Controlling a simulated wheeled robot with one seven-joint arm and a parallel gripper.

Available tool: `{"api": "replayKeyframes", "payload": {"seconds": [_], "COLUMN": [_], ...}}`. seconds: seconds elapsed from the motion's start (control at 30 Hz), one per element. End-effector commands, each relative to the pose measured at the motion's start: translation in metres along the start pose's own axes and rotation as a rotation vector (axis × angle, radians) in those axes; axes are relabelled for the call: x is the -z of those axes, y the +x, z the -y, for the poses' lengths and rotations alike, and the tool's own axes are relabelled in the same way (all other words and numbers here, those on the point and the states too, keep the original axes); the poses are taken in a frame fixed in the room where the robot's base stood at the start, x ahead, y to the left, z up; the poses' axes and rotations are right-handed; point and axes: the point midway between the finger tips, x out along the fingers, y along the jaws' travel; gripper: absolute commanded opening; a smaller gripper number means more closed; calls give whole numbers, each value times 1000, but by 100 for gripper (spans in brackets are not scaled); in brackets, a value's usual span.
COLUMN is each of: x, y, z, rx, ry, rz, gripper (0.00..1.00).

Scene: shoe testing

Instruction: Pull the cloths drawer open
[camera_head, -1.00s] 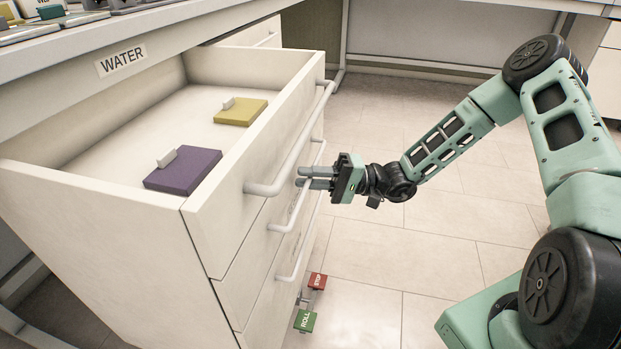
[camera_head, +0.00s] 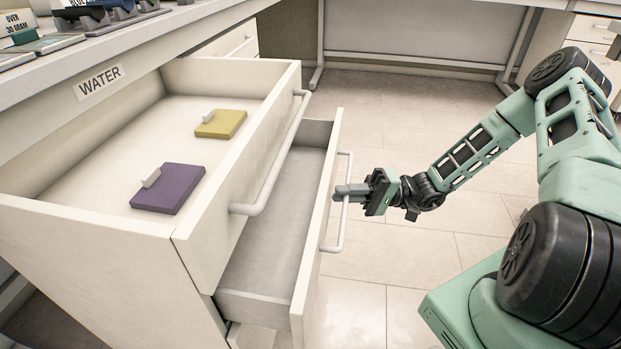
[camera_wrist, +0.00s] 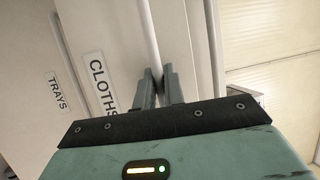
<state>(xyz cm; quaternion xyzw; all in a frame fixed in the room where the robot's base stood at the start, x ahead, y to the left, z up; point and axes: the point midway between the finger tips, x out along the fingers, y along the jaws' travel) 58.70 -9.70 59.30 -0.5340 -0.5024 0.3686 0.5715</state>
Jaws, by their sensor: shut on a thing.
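The cloths drawer (camera_head: 325,205) is the middle drawer of the white cabinet and stands partly out. The part of its inside that shows is bare grey. Its front carries a "CLOTHS" label (camera_wrist: 101,82) in the wrist view. My gripper (camera_head: 350,190) is shut on the drawer's white bar handle (camera_head: 342,232). The handle also shows in the wrist view (camera_wrist: 148,35), running between the fingers (camera_wrist: 160,85). The back of the drawer is hidden under the drawer above.
The top drawer (camera_head: 235,165) is also open and holds a purple pad (camera_head: 170,188) and a yellow pad (camera_head: 222,124). A "WATER" label (camera_head: 99,82) is on the bench edge. A "TRAYS" label (camera_wrist: 57,92) marks the drawer below. Tiled floor (camera_head: 440,245) is clear right of the drawers.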

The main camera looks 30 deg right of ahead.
Motion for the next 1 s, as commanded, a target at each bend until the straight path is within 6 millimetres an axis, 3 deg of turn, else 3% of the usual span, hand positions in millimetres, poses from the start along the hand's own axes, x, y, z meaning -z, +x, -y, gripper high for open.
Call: {"api": "replayKeyframes", "payload": {"seconds": [0.2, 0.5, 0.7, 1.0], "x": [-28, -58, -69, -74], "y": [-70, -142, -168, -178], "z": [19, 31, 36, 38], "rx": [-3, -3, -2, -2], "ry": [0, 1, 1, 1], "rz": [-8, -4, -1, 1], "gripper": [0, 0, 0, 0]}}
